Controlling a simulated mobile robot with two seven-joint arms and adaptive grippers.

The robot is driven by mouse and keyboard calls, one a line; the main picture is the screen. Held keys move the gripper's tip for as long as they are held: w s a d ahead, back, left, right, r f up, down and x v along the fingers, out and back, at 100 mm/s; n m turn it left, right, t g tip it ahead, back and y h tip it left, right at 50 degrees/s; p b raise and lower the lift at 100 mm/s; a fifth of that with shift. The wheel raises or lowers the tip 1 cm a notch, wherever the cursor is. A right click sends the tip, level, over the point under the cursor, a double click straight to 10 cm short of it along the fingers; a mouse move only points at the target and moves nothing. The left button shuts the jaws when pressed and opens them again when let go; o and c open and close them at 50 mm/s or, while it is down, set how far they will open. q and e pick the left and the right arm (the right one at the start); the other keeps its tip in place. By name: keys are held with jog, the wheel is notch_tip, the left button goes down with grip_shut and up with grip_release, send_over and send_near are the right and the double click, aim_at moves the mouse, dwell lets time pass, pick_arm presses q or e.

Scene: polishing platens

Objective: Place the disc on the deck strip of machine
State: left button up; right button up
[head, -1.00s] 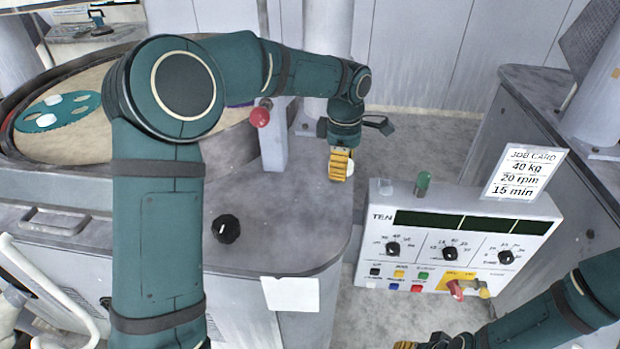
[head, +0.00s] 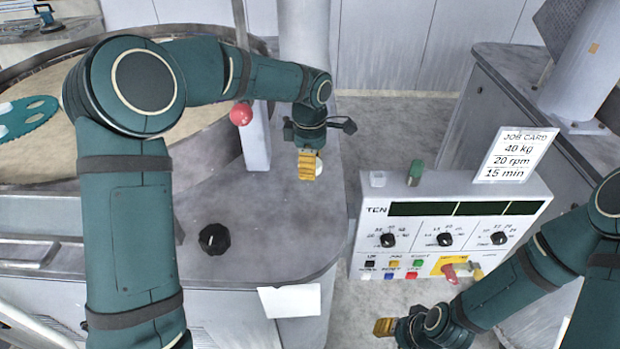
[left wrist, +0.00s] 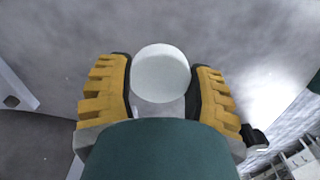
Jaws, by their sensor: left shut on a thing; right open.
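The white disc (left wrist: 161,72) is between the two yellow-padded fingers of my left gripper (left wrist: 162,95) in the left wrist view. In the head view my left gripper (head: 310,166) points down over the right part of the machine's grey deck (head: 270,215), with the disc's pale edge (head: 319,167) showing at its right side. Whether the disc touches the deck is unclear. My right gripper (head: 384,327) is low in the head view, below the control panel, and empty; its fingertips are seen small and from the side.
A control panel (head: 450,226) with knobs and buttons stands right of the deck, a job card (head: 515,155) above it. A black knob (head: 214,239) and a red ball handle (head: 241,114) stick up from the machine. A green carrier (head: 25,117) lies on the round platen (head: 50,155).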

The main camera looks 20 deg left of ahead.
aim_at(310, 183)
pick_arm(q)
jog(key=shift+f+b, duration=0.35)
jog(key=shift+f, duration=1.9)
jog(key=shift+f, duration=0.1)
jog(key=o, duration=1.2)
jog(key=shift+r, duration=0.35)
notch_tip(310, 183, up, 12)
jog(key=shift+f+p, duration=0.25)
jog(key=shift+p, duration=0.75)
jog(key=shift+a, duration=0.1)
